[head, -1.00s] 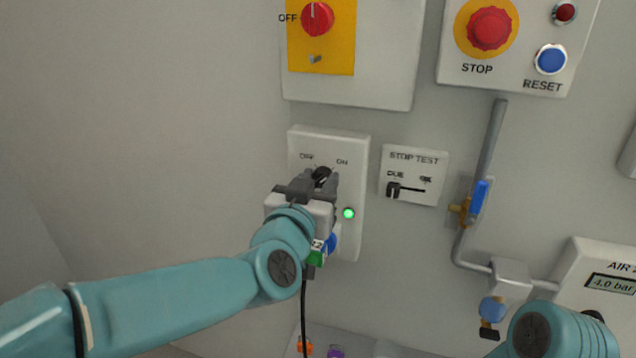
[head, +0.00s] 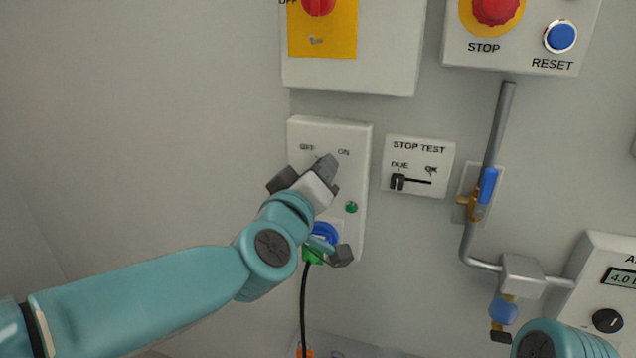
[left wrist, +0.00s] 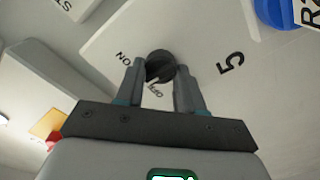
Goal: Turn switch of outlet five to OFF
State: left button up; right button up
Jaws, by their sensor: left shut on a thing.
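The outlet box (head: 345,135) is a white panel on the wall with OFF and ON marks. It also shows in the left wrist view (left wrist: 215,35), with a printed 5. Its round black switch knob (left wrist: 160,64) sits between the fingers of my left gripper (left wrist: 160,75). My left gripper (head: 312,178) is shut on the knob and turned at a slant, hiding it in the head view. Where the knob points is hard to tell. The indicator lamp (head: 351,207) is dark green, not glowing. My right gripper is out of view.
A blue socket (head: 325,232) and a green plug (head: 313,254) with a black cable are below my left gripper. The STOP TEST plate (head: 420,150) is just right of the box. A pipe (head: 494,140) with a blue valve handle (head: 487,187) stands further right.

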pick_arm(q)
jog(key=shift+f+n+b, duration=0.15)
jog(key=shift+n+b, duration=1.8)
jog(key=shift+n, duration=2.65)
jog(key=o, duration=1)
jog(key=shift+a, duration=0.1)
jog(key=shift+o, duration=0.2)
jog(key=shift+s, duration=0.1)
jog(key=p+v, duration=0.1)
jog(key=v, duration=1.5)
